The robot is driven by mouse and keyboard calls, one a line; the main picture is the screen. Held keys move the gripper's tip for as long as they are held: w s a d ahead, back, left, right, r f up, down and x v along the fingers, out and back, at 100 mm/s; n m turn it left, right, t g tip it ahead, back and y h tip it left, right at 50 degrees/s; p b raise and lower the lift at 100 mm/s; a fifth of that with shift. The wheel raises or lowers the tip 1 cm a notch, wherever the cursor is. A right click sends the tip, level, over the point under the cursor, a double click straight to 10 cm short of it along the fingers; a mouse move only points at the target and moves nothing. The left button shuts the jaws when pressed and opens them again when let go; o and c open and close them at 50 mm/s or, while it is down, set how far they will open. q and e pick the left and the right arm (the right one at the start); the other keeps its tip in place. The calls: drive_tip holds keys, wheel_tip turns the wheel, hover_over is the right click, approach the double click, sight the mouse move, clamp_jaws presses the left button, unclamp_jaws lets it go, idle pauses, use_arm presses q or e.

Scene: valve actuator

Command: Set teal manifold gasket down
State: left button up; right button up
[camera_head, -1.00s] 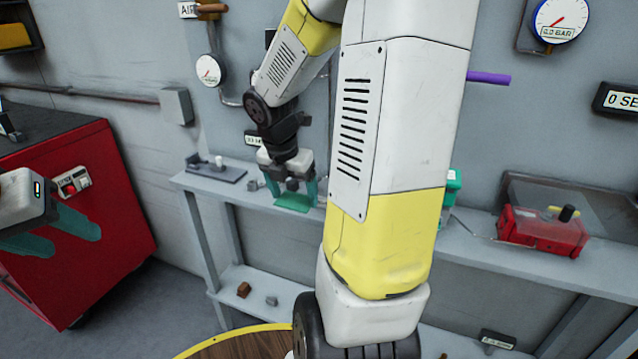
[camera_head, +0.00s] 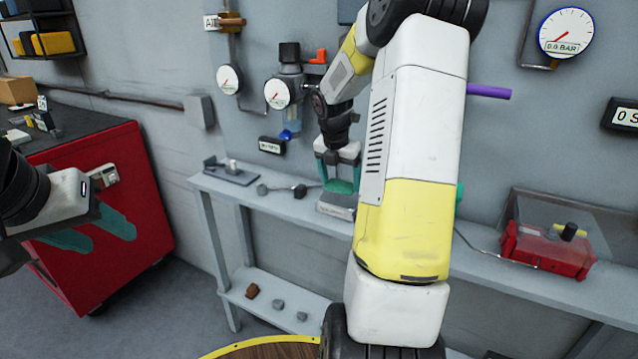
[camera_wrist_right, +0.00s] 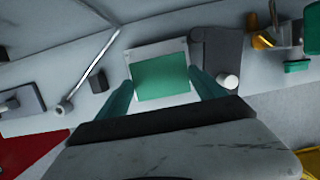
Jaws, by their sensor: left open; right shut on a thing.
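The teal manifold gasket (camera_wrist_right: 160,77) is a flat rectangle between the fingers of my right gripper (camera_wrist_right: 163,84). In the head view the right gripper (camera_head: 341,178) is over the wall shelf, shut on the gasket (camera_head: 340,187). A pale rectangular block (camera_head: 335,209) lies directly below the gasket, and its pale border (camera_wrist_right: 128,57) shows around the gasket in the wrist view. I cannot tell whether the gasket touches it. My left gripper (camera_head: 90,231) is open and empty at the left, in front of the red cabinet.
The grey shelf (camera_head: 285,207) holds a dark plate with fittings (camera_head: 231,171) and a metal rod (camera_head: 284,190) left of the block. A dark pad (camera_wrist_right: 215,55) and white cylinder (camera_wrist_right: 228,82) are to its right. A red box (camera_head: 548,248) stands farther right.

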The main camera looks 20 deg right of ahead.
sight(340, 186)
drive_tip(key=shift+w+d+f, duration=0.2)
drive_tip(key=shift+w+d, duration=0.15)
drive_tip(key=shift+f, duration=1.6)
drive_tip(key=shift+f, duration=0.1)
drive_tip(key=o, duration=1.3)
drive_tip(key=shift+f, duration=0.1)
